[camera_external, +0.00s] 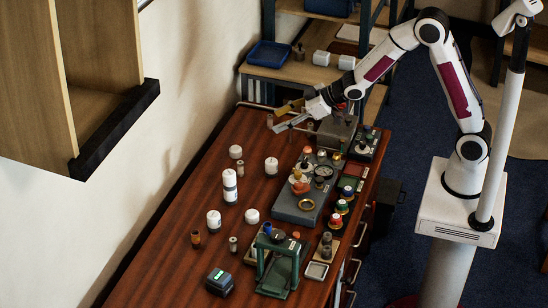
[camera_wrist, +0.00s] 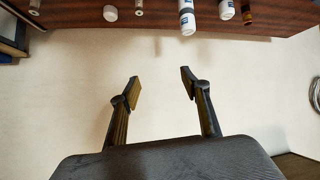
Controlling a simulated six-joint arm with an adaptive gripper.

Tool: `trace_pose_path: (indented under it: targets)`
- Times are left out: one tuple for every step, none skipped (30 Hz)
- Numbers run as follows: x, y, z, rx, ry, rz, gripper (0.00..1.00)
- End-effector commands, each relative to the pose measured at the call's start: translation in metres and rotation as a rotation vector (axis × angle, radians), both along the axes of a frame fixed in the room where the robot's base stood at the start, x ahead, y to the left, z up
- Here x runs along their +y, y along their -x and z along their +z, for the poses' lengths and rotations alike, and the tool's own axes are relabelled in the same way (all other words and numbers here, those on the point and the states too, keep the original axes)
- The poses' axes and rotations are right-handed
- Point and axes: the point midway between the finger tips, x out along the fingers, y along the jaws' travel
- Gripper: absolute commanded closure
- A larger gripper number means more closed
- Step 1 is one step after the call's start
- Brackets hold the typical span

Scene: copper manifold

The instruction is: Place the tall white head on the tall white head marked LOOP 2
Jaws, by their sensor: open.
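A tall white cylinder with a dark band (camera_external: 230,187) stands on the left part of the wooden table; I cannot tell whether it is one head or two stacked. It also shows at the top edge of the wrist view (camera_wrist: 187,18). A shorter white head with a dark mark (camera_external: 214,221) stands nearer the front, and a similar one shows in the wrist view (camera_wrist: 226,10). The markings are too small to read, so I cannot tell which is LOOP 2. My gripper (camera_external: 278,118) is open and empty above the table's far end, its fingers (camera_wrist: 160,82) spread.
Low white heads (camera_external: 271,166), (camera_external: 236,152) and (camera_external: 252,216) stand around the tall cylinder. A grey fixture with fittings (camera_external: 295,207) and a green frame (camera_external: 278,268) occupy the right side. A wall cabinet (camera_external: 110,90) hangs at the left. Bare wood lies between the white heads.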

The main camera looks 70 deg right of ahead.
Motion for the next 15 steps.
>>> trace_pose_path:
  targets:
    - [-0.004,0.006,0.011,0.004,0.007,-0.014,0.54]
    - [-0.006,0.01,0.016,0.01,0.011,-0.023,0.54]
    - [-0.009,0.016,0.022,0.018,0.017,-0.035,0.54]
    - [-0.012,0.021,0.026,0.024,0.021,-0.044,0.54]
    - [-0.014,0.025,0.03,0.032,0.024,-0.053,0.54]
    - [-0.017,0.032,0.036,0.04,0.03,-0.064,0.54]
    - [-0.019,0.036,0.041,0.046,0.033,-0.072,0.54]
    - [-0.021,0.041,0.045,0.052,0.034,-0.081,0.54]
    - [-0.024,0.048,0.05,0.062,0.039,-0.092,0.54]
    - [-0.026,0.054,0.054,0.069,0.041,-0.1,0.54]
    - [-0.027,0.059,0.057,0.076,0.043,-0.108,0.54]
    - [-0.03,0.066,0.062,0.085,0.044,-0.12,0.54]
    - [-0.031,0.072,0.066,0.092,0.045,-0.127,0.54]
    - [-0.033,0.078,0.069,0.1,0.047,-0.135,0.54]
    - [-0.035,0.086,0.074,0.109,0.048,-0.146,0.54]
